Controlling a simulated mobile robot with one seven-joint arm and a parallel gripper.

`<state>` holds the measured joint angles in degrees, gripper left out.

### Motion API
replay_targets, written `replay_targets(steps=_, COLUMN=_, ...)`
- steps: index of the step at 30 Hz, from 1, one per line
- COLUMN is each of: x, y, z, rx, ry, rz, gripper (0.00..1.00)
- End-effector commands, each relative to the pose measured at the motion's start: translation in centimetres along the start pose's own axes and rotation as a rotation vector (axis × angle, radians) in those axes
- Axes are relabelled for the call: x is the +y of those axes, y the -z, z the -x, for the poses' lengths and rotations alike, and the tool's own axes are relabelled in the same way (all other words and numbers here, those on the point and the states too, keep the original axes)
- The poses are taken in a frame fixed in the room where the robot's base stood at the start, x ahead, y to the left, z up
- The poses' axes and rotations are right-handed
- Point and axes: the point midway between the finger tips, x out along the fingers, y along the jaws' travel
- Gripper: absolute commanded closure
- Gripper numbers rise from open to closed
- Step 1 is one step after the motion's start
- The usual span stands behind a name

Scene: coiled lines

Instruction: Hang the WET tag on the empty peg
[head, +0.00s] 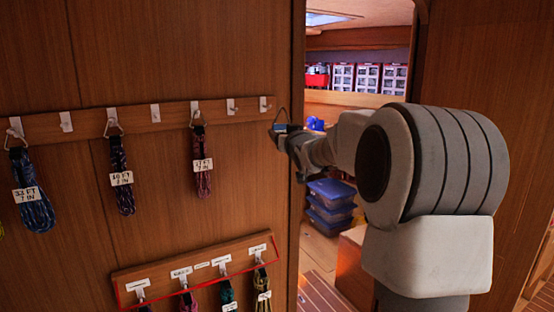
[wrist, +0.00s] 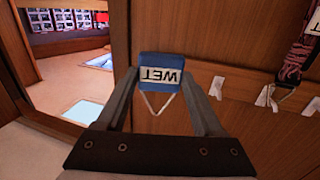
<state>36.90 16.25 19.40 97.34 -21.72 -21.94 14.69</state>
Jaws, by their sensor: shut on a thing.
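The WET tag (wrist: 160,73) is a blue block with a white label and a thin triangular wire loop (wrist: 158,103). My gripper (wrist: 158,78) is shut on the tag; its lettering is upside down in the wrist view. In the head view my gripper (head: 287,131) is right of the upper rack's end, near the doorway edge, the loop standing above it. The upper rack (head: 90,124) has several bare pegs, including the rightmost peg (head: 265,104) and the peg beside it (head: 231,106). The rightmost peg also shows in the wrist view (wrist: 216,86). The tag is apart from every peg.
Labelled coiled lines hang on the upper rack, the nearest being a dark red coil (head: 202,165). A lower red-edged rack (head: 160,271) holds several more coils. A doorway behind my arm shows blue bins (head: 331,200) and shelves.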

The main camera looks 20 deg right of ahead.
Motion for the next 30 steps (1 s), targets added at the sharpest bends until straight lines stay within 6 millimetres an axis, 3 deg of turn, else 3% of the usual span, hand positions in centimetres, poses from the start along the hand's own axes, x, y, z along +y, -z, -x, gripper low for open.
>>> replay_targets(steps=6, x=0.4, y=1.8, z=0.0, rx=0.027, ry=0.001, rz=0.0, gripper=0.86)
replay_targets(steps=30, x=-0.9, y=1.5, z=-4.2, rx=0.025, ry=0.002, rz=0.0, gripper=0.86)
